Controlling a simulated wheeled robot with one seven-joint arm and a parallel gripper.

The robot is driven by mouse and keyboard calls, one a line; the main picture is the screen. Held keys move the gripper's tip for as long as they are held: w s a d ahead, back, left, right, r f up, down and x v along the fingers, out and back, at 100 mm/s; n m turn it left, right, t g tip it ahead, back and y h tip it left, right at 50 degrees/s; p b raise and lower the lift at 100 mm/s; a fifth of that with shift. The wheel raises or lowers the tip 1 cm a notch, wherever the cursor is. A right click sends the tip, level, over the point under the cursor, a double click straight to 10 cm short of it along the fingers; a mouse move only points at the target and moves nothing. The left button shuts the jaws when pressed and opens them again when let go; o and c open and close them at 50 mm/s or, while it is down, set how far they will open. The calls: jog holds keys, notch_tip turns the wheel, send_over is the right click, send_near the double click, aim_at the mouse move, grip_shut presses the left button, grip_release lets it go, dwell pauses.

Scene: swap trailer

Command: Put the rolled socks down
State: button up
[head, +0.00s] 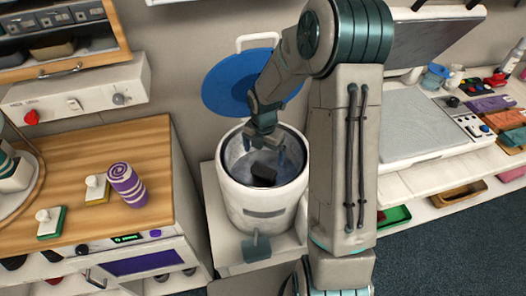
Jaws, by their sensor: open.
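My gripper (264,148) is open, pointing down inside the mouth of a white round bin (258,213). A small dark bundle (263,175) is below the fingers inside the bin. It may be the rolled socks, but its details are too small to tell, as is whether the fingers still touch it. A purple and white spiral-patterned roll (125,185) stands on the wooden counter at left, away from my gripper.
The bin's blue lid (225,85) is raised behind it. The wooden counter (130,150) holds several small stamp-like blocks. At right, a white worktop carries a flat grey panel (415,125), with trays on the shelf below.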

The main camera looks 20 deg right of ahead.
notch_tip(320, 180, up, 7)
jog(key=p, duration=0.6)
dwell(0.4)
jog(key=s+r+m+t, duration=0.3)
jog(key=s+r+m, duration=1.7)
jog(key=m, duration=0.7)
jog(key=shift+s+r+t, duration=0.3)
jog(key=shift+s+t, duration=0.1)
jog(key=shift+s, duration=0.2)
